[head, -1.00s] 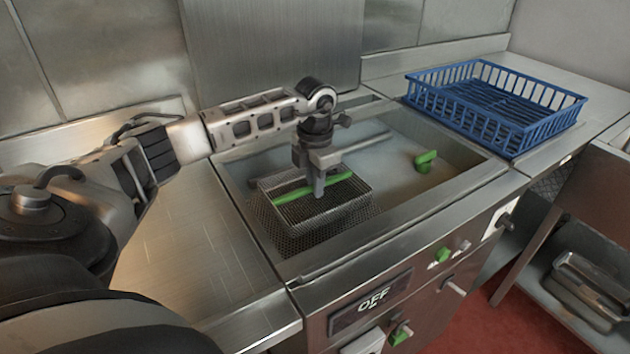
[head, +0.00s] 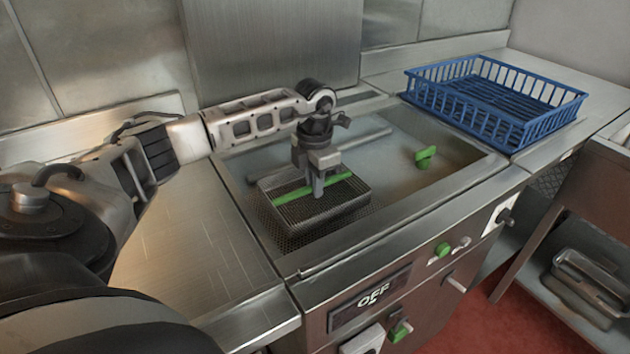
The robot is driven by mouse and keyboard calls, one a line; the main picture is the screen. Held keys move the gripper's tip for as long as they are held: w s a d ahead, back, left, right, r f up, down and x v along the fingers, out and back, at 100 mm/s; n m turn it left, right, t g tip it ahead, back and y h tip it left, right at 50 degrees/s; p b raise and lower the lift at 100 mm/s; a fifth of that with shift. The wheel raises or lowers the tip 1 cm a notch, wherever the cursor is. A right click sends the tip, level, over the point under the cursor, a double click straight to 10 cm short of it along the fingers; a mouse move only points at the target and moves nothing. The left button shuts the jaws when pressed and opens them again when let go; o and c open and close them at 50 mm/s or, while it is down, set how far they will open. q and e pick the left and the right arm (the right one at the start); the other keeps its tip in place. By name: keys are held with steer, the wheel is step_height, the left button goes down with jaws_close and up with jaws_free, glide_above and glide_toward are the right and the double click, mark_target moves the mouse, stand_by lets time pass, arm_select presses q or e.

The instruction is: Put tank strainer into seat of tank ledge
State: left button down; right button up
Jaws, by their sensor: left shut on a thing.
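The tank strainer (head: 318,206) is a rectangular wire-mesh box with a green bar (head: 296,194) across its top. My left gripper (head: 318,190) points down and is shut on the green bar at about its middle. The strainer is in the left front part of the sunken tank (head: 392,162), close to the tank ledge (head: 350,236). The seat is not clearly visible, and I cannot tell whether the strainer touches it. My right gripper is not in view.
A blue plastic basket (head: 495,100) stands on the counter right of the tank. A green knob (head: 425,157) sits inside the tank at the right. Green and grey controls (head: 442,249) are on the front panel. The left steel counter (head: 190,250) is clear.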

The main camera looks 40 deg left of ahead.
arm_select(q)
steer(key=shift+f+b, duration=0.7)
steer(key=shift+f, duration=0.55)
steer(key=shift+f, duration=0.15)
steer(key=c, duration=0.9)
jaws_free()
